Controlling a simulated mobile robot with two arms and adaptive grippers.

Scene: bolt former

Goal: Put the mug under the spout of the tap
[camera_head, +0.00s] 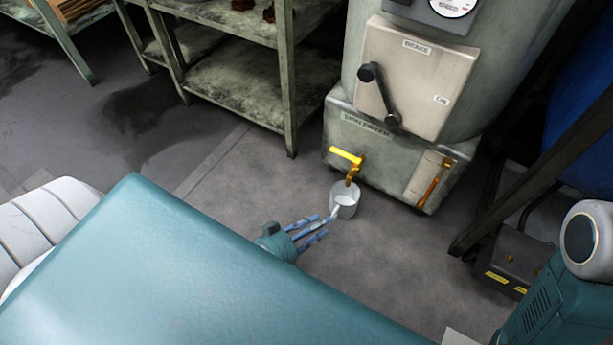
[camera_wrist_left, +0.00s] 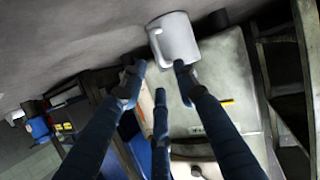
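The light grey mug (camera_head: 347,203) is right beneath the spout (camera_head: 351,176) of the tap, with its rim just under the spout's end in the head view. The tap has a yellow lever (camera_head: 345,155). The mug's handle faces my left gripper (camera_head: 326,226), whose blue fingers are extended and spread. In the left wrist view the mug (camera_wrist_left: 180,40) is beyond the fingertips (camera_wrist_left: 158,75), its handle near the gap between them; I cannot tell whether they touch. Whether the mug rests fully on the floor is unclear. My right gripper is out of view.
The tap sticks out of the grey-green base (camera_head: 372,150) of a large machine with a brake panel (camera_head: 415,75). A metal shelf (camera_head: 240,85) stands to the left. A dark box (camera_head: 515,255) and slanted frame are at right. The floor around the mug is clear.

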